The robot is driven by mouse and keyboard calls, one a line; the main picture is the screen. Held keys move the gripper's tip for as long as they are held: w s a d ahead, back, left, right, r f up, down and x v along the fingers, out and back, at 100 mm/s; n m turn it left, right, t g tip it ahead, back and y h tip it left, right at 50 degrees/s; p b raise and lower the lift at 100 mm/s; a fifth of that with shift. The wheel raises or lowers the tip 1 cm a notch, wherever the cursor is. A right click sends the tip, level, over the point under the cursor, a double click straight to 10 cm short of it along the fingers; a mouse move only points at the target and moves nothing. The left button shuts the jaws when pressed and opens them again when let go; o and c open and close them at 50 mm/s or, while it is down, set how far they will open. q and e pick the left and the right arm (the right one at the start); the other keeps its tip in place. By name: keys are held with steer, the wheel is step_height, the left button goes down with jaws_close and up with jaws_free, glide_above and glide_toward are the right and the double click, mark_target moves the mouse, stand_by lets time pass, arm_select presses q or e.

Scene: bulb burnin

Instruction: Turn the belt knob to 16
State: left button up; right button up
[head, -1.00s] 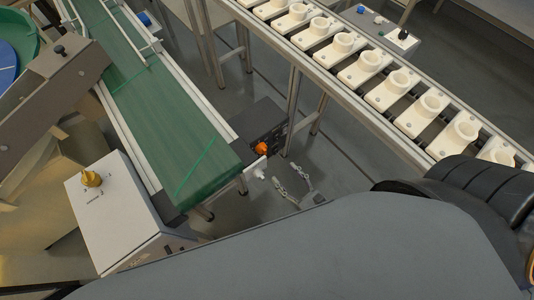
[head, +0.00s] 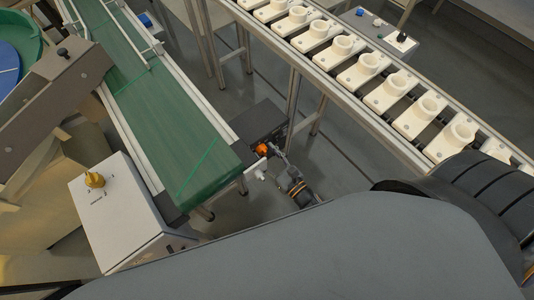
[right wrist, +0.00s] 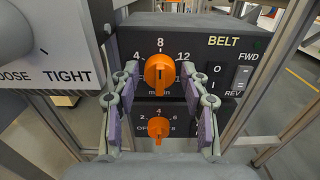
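The black BELT control box (right wrist: 215,45) shows in the right wrist view, with an orange belt knob (right wrist: 159,74) on a scale marked 4, 8, 12. The knob's grip ridge stands roughly upright under the 8. The exact pointer reading is hard to tell. The 16 mark does not show clearly. My right gripper (right wrist: 161,95) is open, one finger on each side of the knob, with gaps between; contact is not visible. In the head view, the right gripper (head: 275,158) is at the box's front beside the orange knob (head: 262,149). My left gripper is not in view.
A second orange knob (right wrist: 159,128) sits just below. A FWD/REV switch (right wrist: 241,78) is at the right. A white panel marked LOOSE and TIGHT (right wrist: 60,45) is close at the left. The green belt (head: 165,120) and a rail of white sockets (head: 390,92) flank the box.

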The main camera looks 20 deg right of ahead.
steer(key=c, duration=0.8)
steer(key=shift+m, duration=0.3)
steer(key=m+p, duration=0.1)
steer(key=m, duration=0.3)
steer(key=shift+d, duration=0.1)
steer(key=m+p, duration=0.1)
steer(key=m, duration=0.5)
steer(key=m+p, duration=0.2)
steer(key=m, duration=0.4)
steer(key=m+p, duration=0.2)
steer(key=m, duration=0.5)
steer(key=shift+d+f, duration=0.1)
steer(key=shift+f, duration=0.2)
steer(key=shift+o, duration=0.2)
steer(key=shift+m+p, duration=0.3)
